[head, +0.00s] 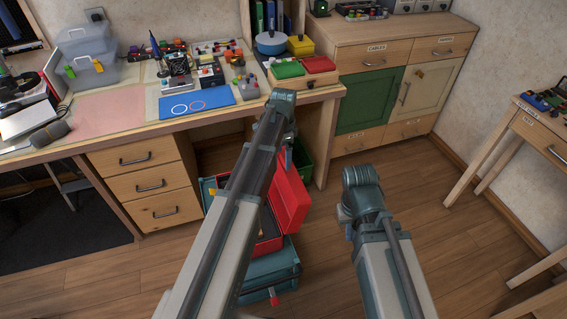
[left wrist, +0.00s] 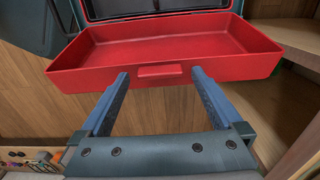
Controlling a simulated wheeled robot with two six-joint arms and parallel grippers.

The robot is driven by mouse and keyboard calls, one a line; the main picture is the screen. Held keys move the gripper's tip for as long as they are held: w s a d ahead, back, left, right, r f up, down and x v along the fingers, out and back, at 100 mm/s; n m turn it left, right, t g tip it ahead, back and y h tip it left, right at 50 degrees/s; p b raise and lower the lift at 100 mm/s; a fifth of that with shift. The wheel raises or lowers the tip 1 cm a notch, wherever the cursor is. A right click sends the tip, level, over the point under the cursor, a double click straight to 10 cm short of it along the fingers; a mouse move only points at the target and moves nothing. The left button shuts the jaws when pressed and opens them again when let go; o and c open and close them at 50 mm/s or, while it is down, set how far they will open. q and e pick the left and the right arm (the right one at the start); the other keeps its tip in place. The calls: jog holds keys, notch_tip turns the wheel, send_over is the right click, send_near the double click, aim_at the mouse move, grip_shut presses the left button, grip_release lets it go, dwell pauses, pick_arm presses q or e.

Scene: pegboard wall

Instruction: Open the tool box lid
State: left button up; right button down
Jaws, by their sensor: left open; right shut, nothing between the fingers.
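The tool box (head: 270,266) is teal and stands on the floor below the desk, partly hidden behind my left arm. Its red lid (head: 290,192) is raised at the right side, and the red interior shows beside it. In the left wrist view the hollow red lid (left wrist: 165,50) fills the upper part, with a small tab (left wrist: 160,71) on its near edge.
The desk (head: 110,152) holds electronics, a blue mat (head: 197,104) and red and green bins. A drawer unit (head: 150,183) stands left of the box. A green bin (head: 303,160) is behind the lid. A cabinet (head: 368,101) stands behind to the right. The wooden floor at right is clear.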

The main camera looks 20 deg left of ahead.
pick_arm(q)
jog(key=shift+f, duration=0.45)
grip_shut()
